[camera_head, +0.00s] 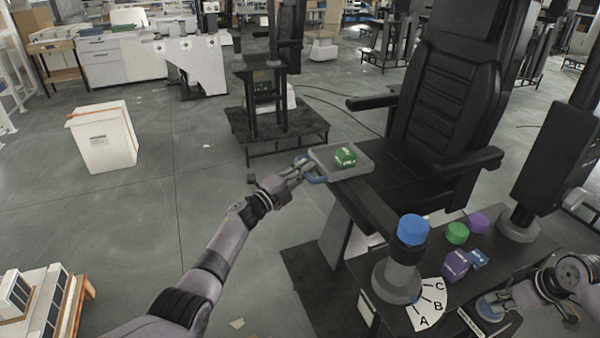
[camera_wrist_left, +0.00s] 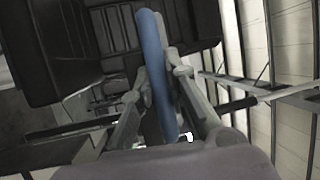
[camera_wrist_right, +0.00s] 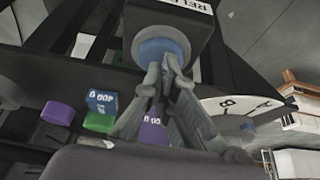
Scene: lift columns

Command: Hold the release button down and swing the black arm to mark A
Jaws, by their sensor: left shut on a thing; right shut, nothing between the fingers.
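The black arm (camera_head: 370,205) reaches from the column with the blue cap (camera_head: 412,230) to a grey tray (camera_head: 354,170) carrying a green block (camera_head: 345,157). My left gripper (camera_head: 306,172) is shut on the tray's blue handle (camera_head: 318,180); the handle also runs between its fingers in the left wrist view (camera_wrist_left: 156,75). A white dial (camera_head: 431,311) with marks A, B and C lies at the column's foot. My right gripper (camera_wrist_right: 166,70) is shut and empty, its fingertips at the blue release button (camera_wrist_right: 158,48). I cannot tell whether the button is pressed.
Purple (camera_head: 456,264) and blue (camera_head: 479,259) weights stand on the black bench beside green (camera_head: 457,233) and purple (camera_head: 478,222) round ones. A black chair (camera_head: 445,100) stands behind the tray. The floor left of the tray is open, with a white bin (camera_head: 103,140) further left.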

